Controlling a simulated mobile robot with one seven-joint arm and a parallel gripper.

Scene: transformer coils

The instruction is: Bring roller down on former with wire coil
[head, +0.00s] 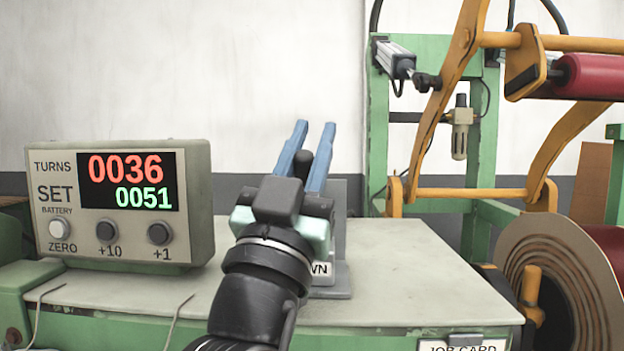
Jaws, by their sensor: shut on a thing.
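My gripper (314,132) reaches over the bench with its two blue fingers on either side of a black lever knob (303,164), and it is shut on this knob. My gripper's body hides most of the lever and its grey stand (340,240). Part of a label ending in "WN" (320,268) shows at the stand. The red roller (595,77) hangs at the upper right on orange arms (450,80), well above the coil. The wire coil on its former (530,255), with brown round layers, is at the lower right, partly cut off by the picture edge.
A counter box (120,203) at the left shows 0036 turns and set 0051, with several buttons. The bench top (420,285) is clear to the right of the lever. A green frame (380,130) with a cylinder (395,60) stands behind. A job card (465,346) is at the front edge.

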